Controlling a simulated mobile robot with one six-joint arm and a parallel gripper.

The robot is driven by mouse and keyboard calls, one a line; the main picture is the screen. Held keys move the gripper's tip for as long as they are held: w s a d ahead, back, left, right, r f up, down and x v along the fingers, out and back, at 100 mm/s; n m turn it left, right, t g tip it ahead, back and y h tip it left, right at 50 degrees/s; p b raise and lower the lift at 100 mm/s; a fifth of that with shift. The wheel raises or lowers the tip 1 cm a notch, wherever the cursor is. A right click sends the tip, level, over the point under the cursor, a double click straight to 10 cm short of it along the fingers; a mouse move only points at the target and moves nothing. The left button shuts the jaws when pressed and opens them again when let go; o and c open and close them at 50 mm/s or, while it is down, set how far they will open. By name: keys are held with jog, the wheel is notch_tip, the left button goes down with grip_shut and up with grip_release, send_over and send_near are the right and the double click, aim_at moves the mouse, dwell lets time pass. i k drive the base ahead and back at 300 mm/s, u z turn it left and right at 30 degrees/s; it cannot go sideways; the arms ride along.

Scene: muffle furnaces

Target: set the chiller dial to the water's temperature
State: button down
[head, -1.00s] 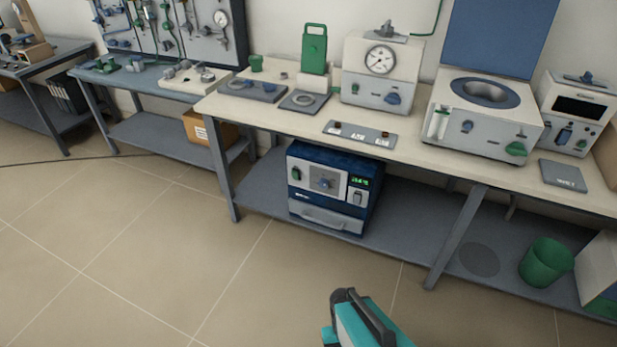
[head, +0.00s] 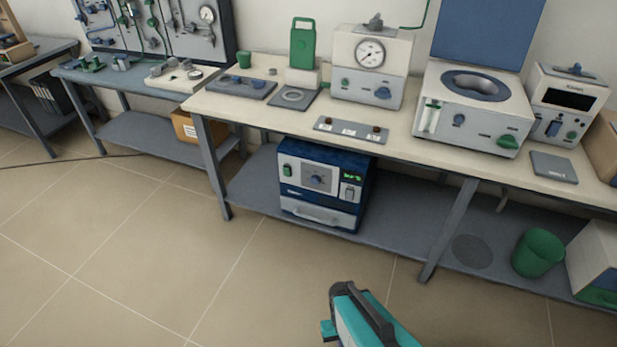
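A blue box-shaped unit (head: 318,184) stands on the shelf under the bench and looks like the chiller. Its pale front panel has a round blue-grey dial (head: 317,180) in the middle, a green switch (head: 287,170) on the left, and a small lit green display (head: 353,177) at upper right. The display digits and the dial's setting are too small to read. A teal and dark part of my arm shows at the bottom edge, well in front of the unit and apart from it. No gripper fingers can be made out.
The bench (head: 410,147) carries a gauge unit (head: 370,70), a round-basin unit (head: 473,105) and a small panel (head: 350,131). Bench legs (head: 448,230) flank the shelf. A green bin (head: 538,253) stands at right. The tiled floor (head: 200,270) before the bench is clear.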

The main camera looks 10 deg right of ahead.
aim_at(315, 179)
jog(key=k, duration=1.3)
jog(key=u, duration=0.45)
jog(key=i, duration=0.55)
jog(key=u, duration=0.8)
jog(key=i, duration=0.9)
jog(key=u, duration=0.15)
